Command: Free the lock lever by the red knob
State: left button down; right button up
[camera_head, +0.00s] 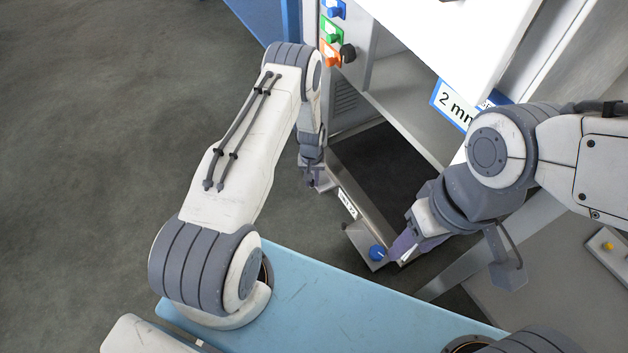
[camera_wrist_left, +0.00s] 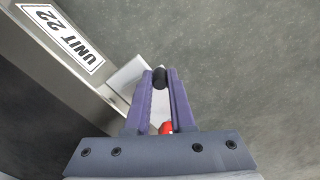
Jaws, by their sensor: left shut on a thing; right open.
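In the left wrist view, the red knob (camera_wrist_left: 166,128) shows partly between the purple fingers of my left gripper (camera_wrist_left: 160,82), close to the palm. The lock lever's black grip (camera_wrist_left: 160,78) sits between the fingertips, and the jaws are shut on it. The rest of the lever is hidden. In the head view my left gripper (camera_head: 312,170) is at the left front corner of the dispenser frame, and its fingers are hard to make out. My right gripper (camera_head: 402,246) is open at the right front corner, beside a blue knob (camera_head: 377,253).
The frame has a dark floor panel (camera_head: 385,165) and a front edge with a UNIT 22 label (camera_wrist_left: 62,38). A "2 mm" sign (camera_head: 453,104) hangs near my right arm. Open grey floor lies left.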

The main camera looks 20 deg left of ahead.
pick_arm(q)
jog(key=shift+w+a+m, duration=0.25)
jog(key=shift+w+m, duration=0.1)
jog(key=shift+m, duration=0.5)
jog(key=shift+w+a+m, duration=0.2)
jog(key=shift+w+m, duration=0.2)
jog(key=shift+m, duration=0.5)
jog(key=shift+w+a+m, duration=0.25)
jog(key=shift+w+m, duration=0.1)
jog(key=shift+m, duration=0.5)
jog(key=c, duration=0.8)
grip_release()
jog(key=shift+o, duration=0.2)
jog(key=shift+r, duration=0.1)
notch_tip(320, 180, up, 10)
jog(key=p, duration=0.6)
jog(key=shift+r, duration=0.15)
